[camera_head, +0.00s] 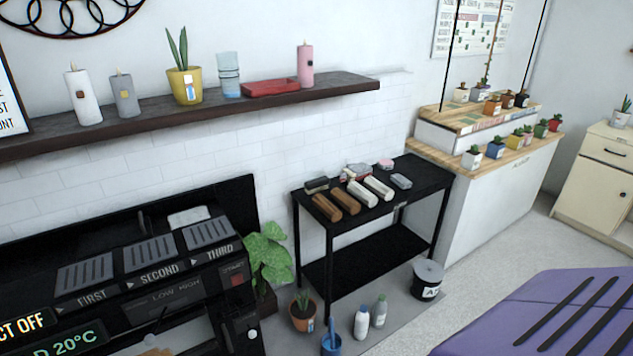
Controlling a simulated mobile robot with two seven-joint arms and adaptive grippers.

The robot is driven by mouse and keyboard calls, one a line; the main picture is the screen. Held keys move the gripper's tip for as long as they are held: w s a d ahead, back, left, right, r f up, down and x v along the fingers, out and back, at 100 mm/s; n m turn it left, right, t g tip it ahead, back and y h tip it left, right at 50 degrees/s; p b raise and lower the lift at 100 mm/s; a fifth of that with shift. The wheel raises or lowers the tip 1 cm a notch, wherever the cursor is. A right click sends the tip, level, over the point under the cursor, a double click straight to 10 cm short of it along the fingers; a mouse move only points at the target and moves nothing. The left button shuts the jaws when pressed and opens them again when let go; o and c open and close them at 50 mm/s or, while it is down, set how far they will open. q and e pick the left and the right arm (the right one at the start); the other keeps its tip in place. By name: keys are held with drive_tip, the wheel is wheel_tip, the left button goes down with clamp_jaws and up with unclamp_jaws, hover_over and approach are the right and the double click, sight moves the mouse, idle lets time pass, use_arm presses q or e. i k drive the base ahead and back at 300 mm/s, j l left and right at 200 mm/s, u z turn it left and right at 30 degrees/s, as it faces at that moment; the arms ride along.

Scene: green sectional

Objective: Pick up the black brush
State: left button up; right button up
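A small dark block-like item (317,184) lies at the back left of the black two-tier table (350,262). It may be the black brush, but it is too small to tell for sure. Two brown bars (327,207) lie just in front of it, and two white bars (362,194) lie to their right. A grey block (401,181) lies further right on the same top. Neither of my grippers is in view.
A black appliance (150,270) fills the lower left. A leafy plant (268,255), bottles (361,322) and a black bucket (428,280) stand around the table. A purple surface with black stripes (530,318) is at lower right. Pale floor shows between.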

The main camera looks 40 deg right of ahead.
sight(322, 183)
drive_tip(key=i+l+u, duration=0.3)
drive_tip(key=l, duration=1.35)
drive_tip(key=k+l+u, duration=0.1)
drive_tip(key=l+u, duration=0.2)
drive_tip(key=l, duration=1.35)
